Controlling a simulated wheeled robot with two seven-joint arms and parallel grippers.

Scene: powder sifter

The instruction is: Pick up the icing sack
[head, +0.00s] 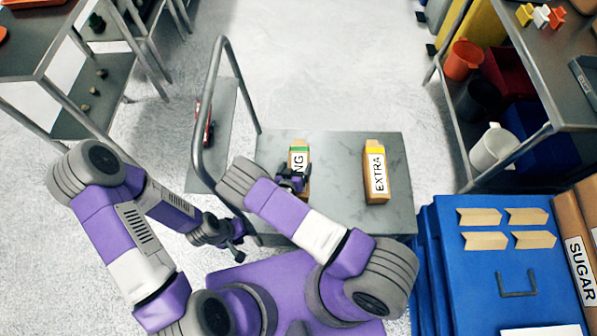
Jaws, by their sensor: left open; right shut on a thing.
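The icing sack (300,158) is a tan upright pack with a green band and a white label showing "NG". It is on or just above the grey cart top (335,147); I cannot tell if it touches. My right gripper (296,181) is shut on the sack's near side and hides its lower part. My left gripper (238,247) is open and empty, low beside the cart's near left corner. A similar sack (376,172) with a yellow band and an "EXTRA" label stands to the right on the cart.
The cart's metal handle (208,95) rises on the left. A blue stack (440,250) with tan pieces and a sugar box (577,245) are at the right. Shelves (560,95) with cups stand at the upper right. The floor behind the cart is clear.

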